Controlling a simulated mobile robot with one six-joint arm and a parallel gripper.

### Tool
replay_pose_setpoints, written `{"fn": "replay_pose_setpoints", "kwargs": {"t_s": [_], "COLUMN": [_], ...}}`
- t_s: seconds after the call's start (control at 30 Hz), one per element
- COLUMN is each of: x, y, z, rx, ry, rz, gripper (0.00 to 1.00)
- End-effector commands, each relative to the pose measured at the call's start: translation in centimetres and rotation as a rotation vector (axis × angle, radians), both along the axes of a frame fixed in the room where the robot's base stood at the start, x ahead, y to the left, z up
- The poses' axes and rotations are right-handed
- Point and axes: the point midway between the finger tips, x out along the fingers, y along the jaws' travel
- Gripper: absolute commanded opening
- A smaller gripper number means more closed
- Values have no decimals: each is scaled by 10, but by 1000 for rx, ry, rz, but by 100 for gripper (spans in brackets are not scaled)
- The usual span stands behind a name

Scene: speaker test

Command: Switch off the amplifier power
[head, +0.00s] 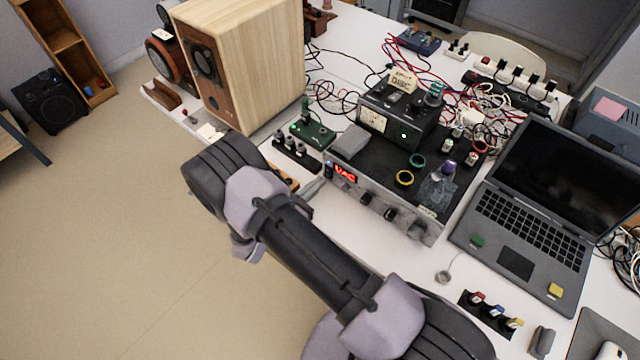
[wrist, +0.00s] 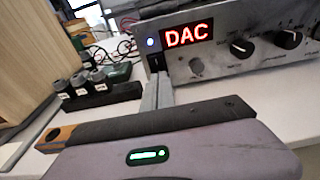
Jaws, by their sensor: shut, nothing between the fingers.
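The amplifier (head: 346,190) is a wide metal box on the white table. Its front panel (wrist: 228,62) fills the upper right of the wrist view, with a red "DAC" display (wrist: 188,35) and a lit blue light (wrist: 150,42) at its left end. A small dark switch (wrist: 154,62) sits below the light, partly hidden by my fingers. My gripper (wrist: 161,76) is shut and empty, its fingertips at the panel's lower left by the switch. I cannot tell whether they touch it. In the head view my gripper (head: 316,186) is partly hidden behind my arm.
A large wooden speaker (head: 258,70) stands left of the amplifier. Small black knobbed blocks (wrist: 98,92) and a green box (head: 312,135) stand beside it. A smaller meter unit (head: 400,125) and loose parts sit on the amplifier. A laptop (head: 515,255) is at the right.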

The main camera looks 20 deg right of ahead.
Motion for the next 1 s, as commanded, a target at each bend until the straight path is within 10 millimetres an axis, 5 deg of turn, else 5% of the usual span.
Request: {"fn": "replay_pose_setpoints", "kwargs": {"t_s": [1.0], "x": [13], "y": [-18], "z": [-12], "rx": [0], "ry": [2], "rz": [-1], "gripper": [0]}}
